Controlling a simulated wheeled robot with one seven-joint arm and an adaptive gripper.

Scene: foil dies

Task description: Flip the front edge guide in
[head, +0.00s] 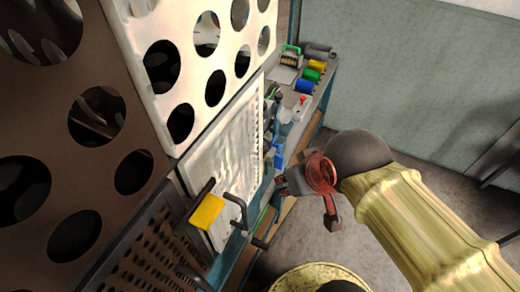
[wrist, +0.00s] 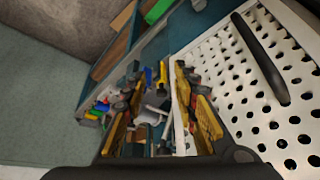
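My gripper (head: 308,197) is in the middle right of the head view, in front of the workbench (head: 318,100) and right of the white perforated panel. In the wrist view my gripper (wrist: 160,118) shows its two yellow-padded fingers apart, with nothing held between them. Beyond the gap are small grey-white machine parts (wrist: 153,108), a yellow piece (wrist: 163,72) and a blue piece. In the head view small blue parts (head: 277,155) show at the bench edge, left of my gripper. I cannot tell which part is the front edge guide; my fingers partly hide this area in the wrist view.
A white perforated panel (head: 225,150) stands close on the left, with black handles and a yellow block (head: 207,212) in front. In the wrist view a black handle (wrist: 262,58) crosses a perforated panel. Coloured rolls (head: 312,75) lie on the bench.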

